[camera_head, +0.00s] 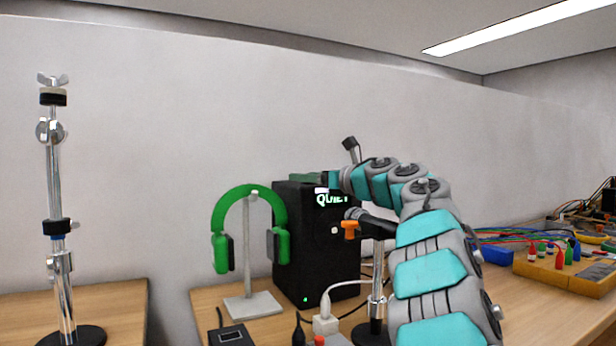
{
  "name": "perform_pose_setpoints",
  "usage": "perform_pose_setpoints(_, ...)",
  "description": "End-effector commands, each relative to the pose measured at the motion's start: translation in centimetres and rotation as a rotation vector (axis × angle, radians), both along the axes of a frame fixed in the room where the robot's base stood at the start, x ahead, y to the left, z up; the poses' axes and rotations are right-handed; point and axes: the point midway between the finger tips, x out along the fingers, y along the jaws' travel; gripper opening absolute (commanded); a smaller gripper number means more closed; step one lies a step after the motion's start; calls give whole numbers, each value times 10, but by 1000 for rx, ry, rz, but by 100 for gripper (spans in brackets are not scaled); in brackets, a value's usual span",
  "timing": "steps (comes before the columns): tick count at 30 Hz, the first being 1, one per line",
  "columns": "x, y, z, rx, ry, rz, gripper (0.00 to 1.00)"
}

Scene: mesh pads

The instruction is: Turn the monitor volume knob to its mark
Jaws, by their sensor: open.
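The monitor (312,265) is a black box on the desk, with a lit word on its front that looks like "QUIET" and a green light low down. A small pale round spot (334,230) on its front may be the volume knob; its mark is too small to make out. My gripper (322,181) is at the end of my teal and grey arm, at the monitor's upper front edge, above the pale spot. It is open with nothing seen between its fingers. The fingers are small and dark against the monitor, so I cannot tell whether they touch it.
Green headphones (222,250) hang on a stand left of the monitor. A microphone (370,219) with an orange clip stands at its right, close to my arm. A white plug (325,320) and cables lie in front. A yellow box (565,268) with coloured plugs is at right.

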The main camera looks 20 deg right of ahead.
Motion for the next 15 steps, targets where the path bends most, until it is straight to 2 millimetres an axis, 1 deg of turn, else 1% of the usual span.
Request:
perform_pose_setpoints(1,0,0,0,0,0,0,68)
perform_pose_setpoints(2,0,0,0,0,0,0,64)
perform_pose_setpoints(15,0,0,0,-1,0,0,15)
